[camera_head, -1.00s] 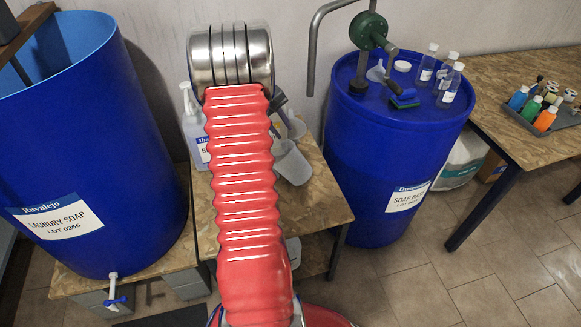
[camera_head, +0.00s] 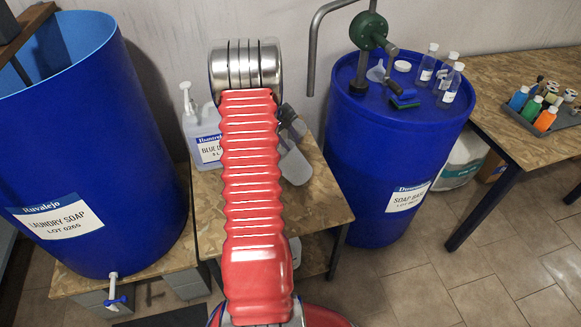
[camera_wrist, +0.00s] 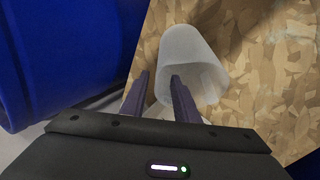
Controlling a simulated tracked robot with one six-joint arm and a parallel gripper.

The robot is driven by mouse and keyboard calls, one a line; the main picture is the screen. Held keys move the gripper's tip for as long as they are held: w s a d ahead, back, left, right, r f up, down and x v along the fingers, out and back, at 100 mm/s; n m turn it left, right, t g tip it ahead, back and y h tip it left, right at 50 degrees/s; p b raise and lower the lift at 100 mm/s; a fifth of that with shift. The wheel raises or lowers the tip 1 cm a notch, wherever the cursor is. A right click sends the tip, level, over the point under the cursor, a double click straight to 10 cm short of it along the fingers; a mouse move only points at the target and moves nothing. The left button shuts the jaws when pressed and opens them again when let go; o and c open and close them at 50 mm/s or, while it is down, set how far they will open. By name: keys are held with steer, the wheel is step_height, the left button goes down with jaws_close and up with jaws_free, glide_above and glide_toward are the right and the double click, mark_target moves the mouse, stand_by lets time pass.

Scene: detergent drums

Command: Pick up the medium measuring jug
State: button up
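A translucent whitish measuring jug (camera_wrist: 200,47) stands on the wooden table in the wrist view. It shows in the head view (camera_head: 295,167) just right of my red arm, partly hidden by it. My gripper (camera_wrist: 160,76) is open, its two dark fingers apart. The right finger overlaps the jug's near part in the picture, and the left finger lies left of the jug. I cannot tell whether either touches it. Another pale shape (camera_wrist: 155,109) shows low between the fingers, too hidden to name. The jug's size mark is not readable.
A white detergent jug with a pump (camera_head: 203,130) stands left of my arm on the wooden table (camera_head: 325,205). Blue drums stand on both sides, LAUNDRY SOAP (camera_head: 90,160) left and SOAP BASE (camera_head: 385,150) right. The right drum also bears bottles and a green pump (camera_head: 368,30).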

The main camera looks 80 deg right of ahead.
mark_target(296, 148)
steer(key=shift+f, duration=0.1)
steer(key=shift+x, duration=2.6)
steer(key=shift+s, duration=0.1)
jaws_close()
